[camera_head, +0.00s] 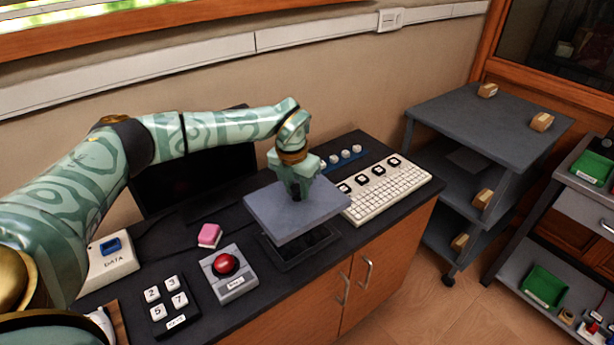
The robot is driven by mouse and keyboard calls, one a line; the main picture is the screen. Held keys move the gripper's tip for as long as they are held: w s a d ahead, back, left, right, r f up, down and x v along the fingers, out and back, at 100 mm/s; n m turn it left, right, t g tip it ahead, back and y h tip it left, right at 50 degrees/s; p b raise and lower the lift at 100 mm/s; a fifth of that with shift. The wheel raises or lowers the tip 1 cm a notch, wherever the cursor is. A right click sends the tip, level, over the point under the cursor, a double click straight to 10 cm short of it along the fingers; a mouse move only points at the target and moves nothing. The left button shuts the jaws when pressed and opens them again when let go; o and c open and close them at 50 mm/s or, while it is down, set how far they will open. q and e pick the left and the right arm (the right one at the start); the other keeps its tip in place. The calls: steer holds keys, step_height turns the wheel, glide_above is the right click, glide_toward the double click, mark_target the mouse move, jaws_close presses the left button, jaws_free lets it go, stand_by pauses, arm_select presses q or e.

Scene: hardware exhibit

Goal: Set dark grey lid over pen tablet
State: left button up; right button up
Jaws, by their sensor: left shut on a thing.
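The dark grey lid (282,212) is a flat square plate in the head view. My left gripper (296,192) is shut on the middle of its top and holds it level above the desk. The pen tablet (318,240) is a dark flat panel on the desk under the lid; its front part shows and the lid hides the rest. A gap shows between lid and tablet. My right gripper is not in view.
The desk (255,308) holds a white keyboard (392,190) right of the lid, a red button box (228,272), a number pad (168,306), a pink block (210,235) and a DATA box (110,258). A dark monitor stands behind. A grey shelf cart (480,118) stands right.

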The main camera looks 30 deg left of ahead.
mark_target(297, 199)
arm_select(q)
steer(key=shift+w+f, duration=0.1)
steer(key=shift+f, duration=0.2)
step_height(297, 199, down, 4)
steer(key=b, duration=0.4)
steer(key=shift+r, duration=0.15)
steer(key=shift+f, duration=0.4)
steer(key=shift+s+f+b, duration=0.2)
steer(key=shift+f+b, duration=0.7)
steer(key=shift+f, duration=1.9)
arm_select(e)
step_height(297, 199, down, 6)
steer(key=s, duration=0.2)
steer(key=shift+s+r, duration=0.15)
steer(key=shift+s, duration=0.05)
arm_select(q)
steer(key=shift+r+p, duration=0.15)
steer(key=shift+p, duration=0.15)
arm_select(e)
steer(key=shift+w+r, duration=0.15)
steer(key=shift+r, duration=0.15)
arm_select(q)
steer(key=shift+p, duration=0.6)
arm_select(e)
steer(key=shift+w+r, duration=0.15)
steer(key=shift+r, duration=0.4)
